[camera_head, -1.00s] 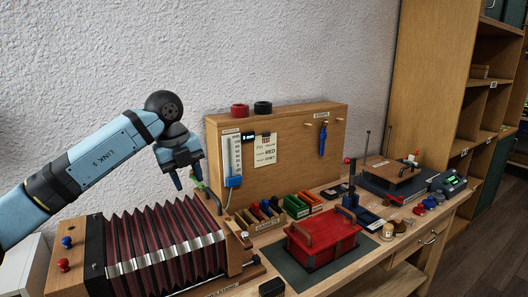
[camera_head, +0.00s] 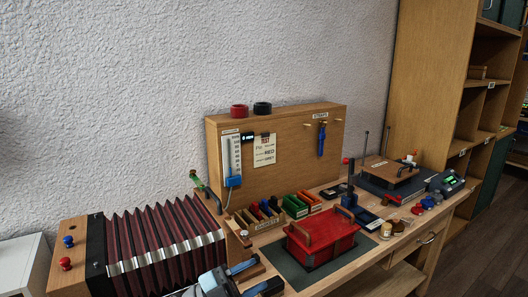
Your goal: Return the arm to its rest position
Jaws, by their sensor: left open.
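My left gripper (camera_head: 254,278) is at the bottom edge, low in front of the bellows. My right gripper is not in view.
A red lidded box (camera_head: 322,240) stands on a dark mat (camera_head: 290,272) just right of the gripper. Behind are labelled trays (camera_head: 296,207) and a wooden panel (camera_head: 290,150) with a gauge. A wooden-topped device (camera_head: 392,172) is farther right. The wall area above the bellows is clear.

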